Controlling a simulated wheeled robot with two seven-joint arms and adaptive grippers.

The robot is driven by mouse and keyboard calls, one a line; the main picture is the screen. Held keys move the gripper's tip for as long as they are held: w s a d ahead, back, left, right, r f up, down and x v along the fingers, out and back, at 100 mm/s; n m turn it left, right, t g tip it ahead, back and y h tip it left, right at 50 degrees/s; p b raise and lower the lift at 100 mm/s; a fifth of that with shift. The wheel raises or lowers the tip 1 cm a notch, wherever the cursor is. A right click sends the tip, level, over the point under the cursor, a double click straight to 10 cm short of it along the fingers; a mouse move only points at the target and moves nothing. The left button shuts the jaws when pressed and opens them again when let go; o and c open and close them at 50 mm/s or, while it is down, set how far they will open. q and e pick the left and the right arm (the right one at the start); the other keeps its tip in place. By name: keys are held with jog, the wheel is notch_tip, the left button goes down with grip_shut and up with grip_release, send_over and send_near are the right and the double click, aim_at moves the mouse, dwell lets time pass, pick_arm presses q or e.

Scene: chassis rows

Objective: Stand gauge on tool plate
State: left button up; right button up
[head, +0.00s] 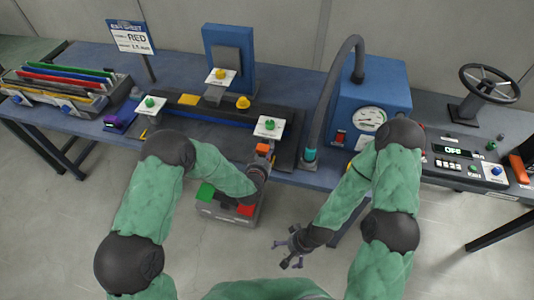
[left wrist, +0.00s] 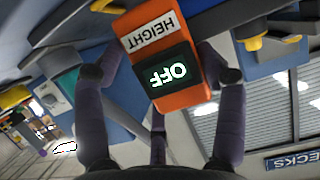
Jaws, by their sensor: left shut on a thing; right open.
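The gauge (head: 263,148) is an orange block with a white HEIGHT label and a dark display reading OFF; it fills the middle of the left wrist view (left wrist: 183,100). My left gripper (head: 260,162) is shut on it at the front edge of the blue bench, with fingers on both sides. In the left wrist view the gauge appears upside down. My right gripper (head: 288,248) is open and empty, low over the floor in front of the bench. I cannot tell which surface is the tool plate.
A white plate with a green knob (head: 270,127) is just behind the gauge. A blue machine with a dial (head: 370,118) and a grey hose (head: 338,85) stand to the right. A bin with red and green blocks (head: 243,218) is below the bench edge. A handwheel (head: 489,83) is far right.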

pick_arm(q)
jog(key=x, duration=0.3)
jog(key=shift+f+b, duration=0.3)
jog(key=shift+b, duration=0.1)
jog(key=shift+w, duration=0.1)
jog(key=shift+f, duration=0.15)
jog(key=o, duration=1.5)
jog(key=shift+c, duration=0.2)
